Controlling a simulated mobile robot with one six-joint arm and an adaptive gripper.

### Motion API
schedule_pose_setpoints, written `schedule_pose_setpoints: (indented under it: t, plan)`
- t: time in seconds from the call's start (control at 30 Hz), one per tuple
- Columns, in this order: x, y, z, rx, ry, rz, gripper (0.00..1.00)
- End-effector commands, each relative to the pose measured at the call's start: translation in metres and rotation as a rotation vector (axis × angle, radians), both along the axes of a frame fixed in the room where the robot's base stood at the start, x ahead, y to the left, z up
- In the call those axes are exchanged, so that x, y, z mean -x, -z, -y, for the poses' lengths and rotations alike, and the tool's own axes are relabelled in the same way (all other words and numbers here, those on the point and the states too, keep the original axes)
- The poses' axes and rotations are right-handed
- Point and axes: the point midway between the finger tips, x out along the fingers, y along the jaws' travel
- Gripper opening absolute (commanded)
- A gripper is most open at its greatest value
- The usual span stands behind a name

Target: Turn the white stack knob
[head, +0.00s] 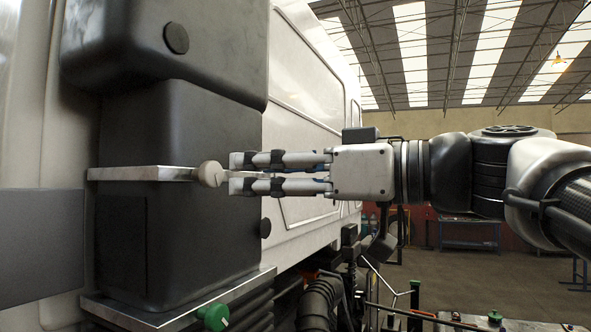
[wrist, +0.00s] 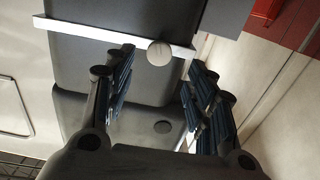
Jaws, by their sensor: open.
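The white stack knob (head: 210,174) is a small pale round knob at the right end of a metal strip (head: 140,173) across a dark box-shaped stack (head: 185,130). In the wrist view the knob (wrist: 159,53) lies ahead of the fingers, in the gap between them. My gripper (head: 240,173) is open, its fingers level and pointing left at the knob. In the head view the fingertips are just right of the knob, one finger above its height and one below. The wrist view shows nothing between the fingers nearer than the knob.
Dark round knobs are on the upper box (head: 177,38) and the lower right edge (head: 265,228). A white vehicle body (head: 310,110) stands behind. A grey panel (head: 40,240) juts in at left.

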Motion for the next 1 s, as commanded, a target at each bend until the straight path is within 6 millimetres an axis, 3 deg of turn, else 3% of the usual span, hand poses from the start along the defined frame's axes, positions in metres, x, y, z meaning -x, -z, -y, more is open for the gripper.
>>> schedule_pose_setpoints:
  t: [0.2,0.4,0.87,1.0]
  plan:
    - [-0.017,-0.002,-0.046,0.001,-0.006,-0.001,0.50]
    - [-0.030,-0.001,-0.073,0.001,-0.003,-0.001,0.50]
    - [-0.035,0.000,-0.084,0.001,0.001,0.001,0.50]
    - [-0.035,0.000,-0.084,0.001,0.001,0.001,0.42]
